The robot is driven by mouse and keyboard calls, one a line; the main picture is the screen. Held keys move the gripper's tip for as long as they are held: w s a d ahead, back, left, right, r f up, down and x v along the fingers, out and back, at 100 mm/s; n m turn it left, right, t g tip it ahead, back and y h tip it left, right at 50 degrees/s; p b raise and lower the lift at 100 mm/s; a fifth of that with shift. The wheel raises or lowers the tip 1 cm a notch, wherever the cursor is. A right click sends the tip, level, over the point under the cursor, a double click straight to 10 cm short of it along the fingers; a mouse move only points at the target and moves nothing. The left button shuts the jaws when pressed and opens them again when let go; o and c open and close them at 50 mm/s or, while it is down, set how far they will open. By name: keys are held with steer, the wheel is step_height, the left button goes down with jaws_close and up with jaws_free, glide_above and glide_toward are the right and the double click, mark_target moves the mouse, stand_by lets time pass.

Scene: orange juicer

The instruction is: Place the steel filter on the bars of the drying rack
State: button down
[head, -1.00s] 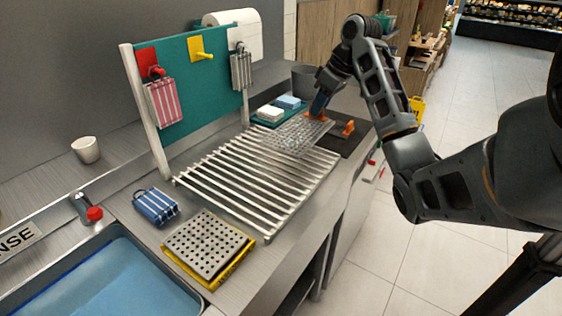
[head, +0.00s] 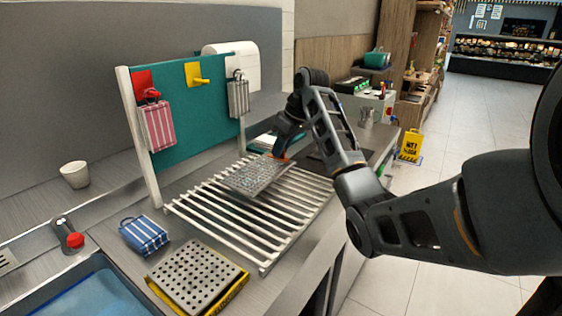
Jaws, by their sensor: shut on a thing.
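The steel filter (head: 256,177), a flat grey perforated sheet, is in my gripper (head: 281,157) in the head view. My gripper is shut on its far right edge, with orange fingertips partly hidden by my arm.
A perforated plate (head: 196,274) lies on a yellow piece at the front. A blue striped cloth (head: 144,235) sits left of the rack. A teal board (head: 193,105) with hooks and hanging cloths stands behind. The rack's front and right bars are clear.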

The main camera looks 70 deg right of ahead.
mark_target(281, 159)
steer(key=shift+f+p, duration=0.3)
steer(key=shift+f, duration=1.7)
steer(key=shift+f, duration=0.1)
steer(key=c, duration=1.1)
jaws_free()
steer(key=p+v, duration=0.2)
steer(key=v, duration=0.8)
steer(key=shift+r, duration=0.4)
steer(key=shift+s+r+p, duration=0.3)
steer(key=shift+s+r, duration=0.05)
steer(key=shift+r, duration=0.3)
